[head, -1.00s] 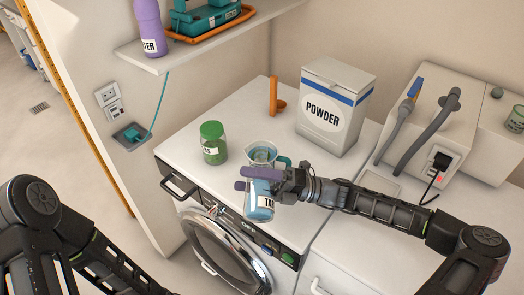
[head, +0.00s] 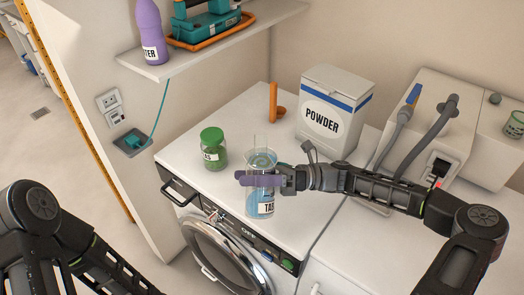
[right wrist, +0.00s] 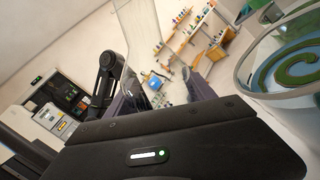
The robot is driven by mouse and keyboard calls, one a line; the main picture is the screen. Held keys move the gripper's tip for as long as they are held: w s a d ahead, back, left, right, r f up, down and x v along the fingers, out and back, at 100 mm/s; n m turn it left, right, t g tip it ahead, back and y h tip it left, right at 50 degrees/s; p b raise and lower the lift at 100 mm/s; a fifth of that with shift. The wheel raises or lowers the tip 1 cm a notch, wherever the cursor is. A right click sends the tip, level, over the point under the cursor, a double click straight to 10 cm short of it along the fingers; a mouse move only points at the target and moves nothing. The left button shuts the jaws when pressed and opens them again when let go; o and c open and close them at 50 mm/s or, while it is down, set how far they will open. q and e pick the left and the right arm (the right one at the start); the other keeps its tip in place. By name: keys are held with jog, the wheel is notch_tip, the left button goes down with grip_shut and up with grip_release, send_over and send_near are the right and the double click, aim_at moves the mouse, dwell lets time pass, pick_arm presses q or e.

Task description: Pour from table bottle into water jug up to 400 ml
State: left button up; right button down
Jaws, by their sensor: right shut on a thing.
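The table bottle (head: 266,209) is clear, with blue liquid low in it and a partly readable "TAB" label. It is upright at the front of the white washer top; I cannot tell whether its base touches. My right gripper (head: 257,180) is shut on its middle. Clear glass also rises between the fingers in the right wrist view (right wrist: 140,40). The water jug (head: 262,160), glass with bluish contents, is just behind the bottle and partly hidden. Its rim seems to show at the right of the right wrist view (right wrist: 288,90). Its level marks are unreadable. My left gripper is out of view.
A green-lidded jar (head: 213,152) stands left of the jug. A white powder box (head: 335,110) and an orange upright item (head: 274,103) stand behind. Grey hoses (head: 425,140) and a plug are at right. A shelf (head: 215,45) overhangs the back left.

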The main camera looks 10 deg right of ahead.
jog(key=f+n, duration=0.1)
jog(key=n, duration=0.1)
jog(key=shift+f+n+g+h+b, duration=0.3)
jog(key=shift+f+n+g+b, duration=0.05)
jog(key=shift+n+g, duration=0.05)
jog(key=shift+s+r+n+p, duration=0.1)
jog(key=shift+r+n+p, duration=0.25)
jog(key=shift+n+p, duration=0.25)
jog(key=shift+s+a+f+n+g+h, duration=0.1)
jog(key=shift+n+g+h, duration=0.1)
jog(key=shift+n, duration=0.4)
jog(key=shift+s+f+n+g+h, duration=0.1)
jog(key=shift+n+h, duration=0.1)
jog(key=shift+n, duration=0.4)
jog(key=shift+w+r+n, duration=0.1)
jog(key=shift+r+n, duration=0.2)
jog(key=shift+n, duration=0.2)
jog(key=shift+r+n+h+p, duration=0.2)
jog(key=shift+n+h+p, duration=0.15)
jog(key=shift+n, duration=0.25)
